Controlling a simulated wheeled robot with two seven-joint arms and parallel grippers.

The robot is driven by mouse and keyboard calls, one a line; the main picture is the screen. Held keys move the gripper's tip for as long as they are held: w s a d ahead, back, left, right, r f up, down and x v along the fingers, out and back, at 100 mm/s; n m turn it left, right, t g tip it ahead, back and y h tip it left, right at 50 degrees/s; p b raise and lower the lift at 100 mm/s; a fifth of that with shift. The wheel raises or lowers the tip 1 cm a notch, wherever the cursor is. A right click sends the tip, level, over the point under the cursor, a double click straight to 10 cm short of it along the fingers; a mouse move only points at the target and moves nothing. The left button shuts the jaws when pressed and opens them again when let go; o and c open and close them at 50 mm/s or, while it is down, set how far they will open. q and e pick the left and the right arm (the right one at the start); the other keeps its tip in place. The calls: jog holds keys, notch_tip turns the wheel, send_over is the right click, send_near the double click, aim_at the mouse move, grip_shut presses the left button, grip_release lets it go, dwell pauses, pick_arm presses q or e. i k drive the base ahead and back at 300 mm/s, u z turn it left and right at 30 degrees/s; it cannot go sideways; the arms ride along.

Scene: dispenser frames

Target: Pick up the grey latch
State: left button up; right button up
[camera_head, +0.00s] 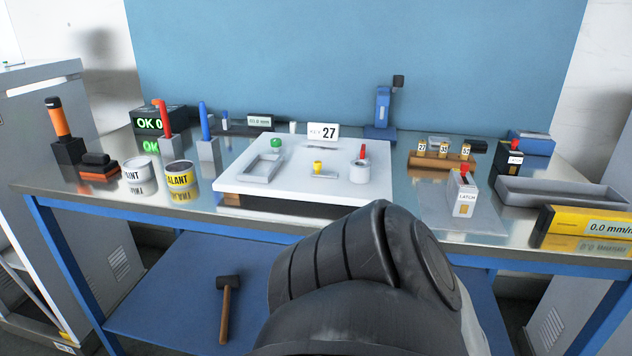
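A light grey box-shaped piece (464,199) with a "LATCH" label and a small red part on top stands upright on a grey mat (485,222) at the right of the bench. A similar black piece (509,162) with a pale label and a red part on top stands behind it, farther right. I cannot tell whether "grey latch" means the grey labelled piece or something inside it. A dark arm link of mine fills the bottom middle. Neither gripper shows.
A white board (300,195) with a grey frame, a cup and a "KEY 27" sign fills the bench's middle. An empty grey tray (560,192) and a yellow gauge (588,226) stand right of the mat. A wooden rack (440,160) stands behind. A hammer (227,305) lies on the lower shelf.

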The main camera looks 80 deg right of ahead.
aim_at(461, 192)
jog(key=i, duration=0.35)
jog(key=z, duration=1.25)
